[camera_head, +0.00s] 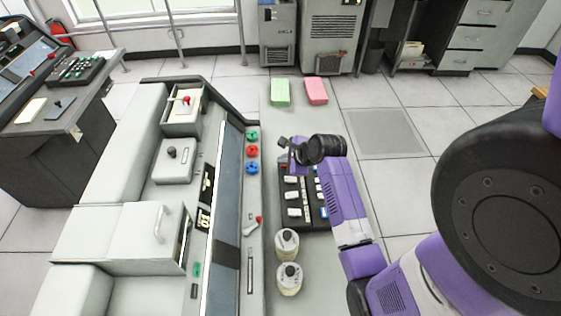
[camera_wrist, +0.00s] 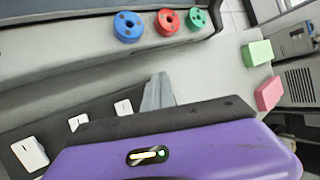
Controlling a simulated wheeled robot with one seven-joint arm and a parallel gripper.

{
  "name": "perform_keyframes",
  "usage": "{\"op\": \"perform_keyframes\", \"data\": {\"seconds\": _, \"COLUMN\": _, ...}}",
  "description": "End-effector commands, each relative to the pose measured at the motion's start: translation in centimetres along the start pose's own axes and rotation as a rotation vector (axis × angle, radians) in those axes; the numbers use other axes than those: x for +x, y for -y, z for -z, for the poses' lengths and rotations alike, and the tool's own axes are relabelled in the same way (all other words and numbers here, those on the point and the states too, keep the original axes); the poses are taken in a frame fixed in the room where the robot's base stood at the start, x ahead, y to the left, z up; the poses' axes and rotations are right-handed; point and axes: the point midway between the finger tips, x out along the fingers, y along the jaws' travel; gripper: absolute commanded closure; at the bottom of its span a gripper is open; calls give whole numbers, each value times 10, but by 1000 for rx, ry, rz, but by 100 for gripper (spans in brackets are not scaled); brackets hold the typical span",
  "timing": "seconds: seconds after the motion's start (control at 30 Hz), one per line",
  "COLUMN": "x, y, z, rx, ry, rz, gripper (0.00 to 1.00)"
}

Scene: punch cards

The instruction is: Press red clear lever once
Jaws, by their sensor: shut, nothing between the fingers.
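A white lever with a red tip (camera_head: 252,226) stands on the near part of the grey console, beside a long slot. Another red-knobbed lever (camera_head: 186,100) sits in a box at the console's far left. No label shows which is the clear lever. My gripper (camera_head: 285,142) is shut and empty, above the keypad panel and to the right of the colored discs. In the wrist view its fingers (camera_wrist: 158,92) point toward the discs. Neither red lever shows in the wrist view.
Blue (camera_head: 252,167), red (camera_head: 252,151) and green (camera_head: 252,135) discs lie on the console. A black panel with white keys (camera_head: 293,197) is below my arm. Two cream jars (camera_head: 287,243) stand nearer. Green (camera_head: 280,92) and pink (camera_head: 316,91) blocks lie beyond.

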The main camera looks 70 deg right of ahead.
Motion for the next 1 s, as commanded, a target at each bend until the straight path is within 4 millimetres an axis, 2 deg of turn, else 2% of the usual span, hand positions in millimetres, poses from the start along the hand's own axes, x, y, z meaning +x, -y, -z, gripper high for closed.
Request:
{"op": "perform_keyframes", "data": {"seconds": 0.37, "x": -3, "y": 4, "z": -4, "rx": -1, "ry": 5, "rz": 7, "gripper": 100}}
{"op": "perform_keyframes", "data": {"seconds": 1.0, "x": -37, "y": 29, "z": -29, "rx": -2, "ry": 8, "rz": 8, "gripper": 100}}
